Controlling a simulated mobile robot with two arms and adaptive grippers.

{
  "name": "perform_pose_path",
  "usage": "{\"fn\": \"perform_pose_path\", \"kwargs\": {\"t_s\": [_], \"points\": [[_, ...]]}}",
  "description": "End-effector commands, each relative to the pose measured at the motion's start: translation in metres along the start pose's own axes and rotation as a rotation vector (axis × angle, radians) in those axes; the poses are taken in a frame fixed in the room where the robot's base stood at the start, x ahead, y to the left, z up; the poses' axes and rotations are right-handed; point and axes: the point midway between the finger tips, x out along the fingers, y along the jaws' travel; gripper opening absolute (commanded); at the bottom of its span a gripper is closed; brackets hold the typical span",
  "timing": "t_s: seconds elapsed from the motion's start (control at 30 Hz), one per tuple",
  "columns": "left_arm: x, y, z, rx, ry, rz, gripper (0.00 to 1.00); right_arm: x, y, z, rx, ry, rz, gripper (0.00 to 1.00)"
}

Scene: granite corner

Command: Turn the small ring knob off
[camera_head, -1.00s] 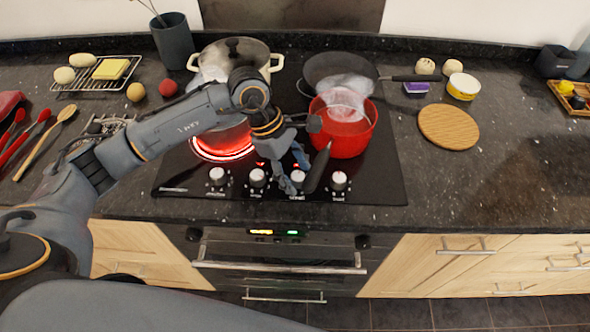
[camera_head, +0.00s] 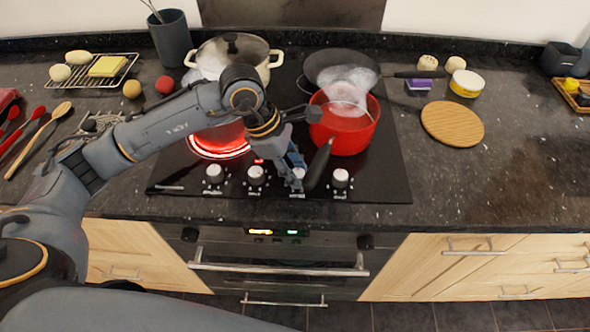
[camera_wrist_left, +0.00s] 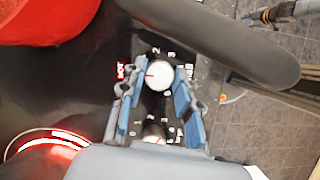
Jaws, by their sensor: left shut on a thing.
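A row of several silver knobs runs along the front of the black hob (camera_head: 170,180). My left gripper (camera_head: 296,172) reaches down at the third knob from the left (camera_head: 298,184). In the left wrist view that knob (camera_wrist_left: 158,75) lies between the blue-grey fingers of my left gripper (camera_wrist_left: 154,96), which are shut on it. Its face is white with a red mark, and printed digits surround it. The neighbouring knob (camera_wrist_left: 153,132) is partly hidden. The front-left ring (camera_head: 218,143) glows red. I cannot tell from the labels which knob serves which ring.
A red saucepan (camera_head: 343,130) stands front right, its dark handle (camera_head: 318,166) jutting forward close beside my left gripper. A dark frying pan (camera_head: 325,68) and a cream pot (camera_head: 265,64) stand behind. A grey part, perhaps my right gripper (camera_wrist_left: 272,13), shows above the floor.

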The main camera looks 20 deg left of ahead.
Motion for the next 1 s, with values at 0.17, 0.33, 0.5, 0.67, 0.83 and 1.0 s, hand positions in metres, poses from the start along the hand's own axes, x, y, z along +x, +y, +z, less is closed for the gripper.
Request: {"fn": "perform_pose_path", "kwargs": {"t_s": [0.17, 0.33, 0.5, 0.67, 0.83, 1.0], "points": [[0.0, 0.0, 0.0, -0.001, 0.001, 0.0, 0.45, 0.0, 0.001, 0.0, 0.0, 0.0, 0.001, 0.4], [0.0, 0.0, 0.0, 0.0, 0.001, 0.0, 0.55, 0.0, 0.002, 0.0, -0.001, -0.001, 0.002, 0.4], [-0.001, 0.0, 0.0, 0.001, 0.0, 0.0, 0.55, 0.0, 0.004, 0.001, -0.003, -0.002, 0.004, 0.4], [-0.012, 0.001, 0.0, 0.001, 0.0, 0.002, 0.55, 0.0, 0.003, 0.001, -0.002, -0.002, 0.004, 0.4], [-0.045, 0.002, 0.0, 0.001, 0.0, 0.005, 0.55, 0.0, 0.002, 0.001, -0.001, -0.001, 0.002, 0.4], [-0.082, 0.002, -0.001, 0.0, 0.001, 0.005, 0.55, 0.0, 0.001, 0.001, -0.001, -0.001, 0.001, 0.4]]}}
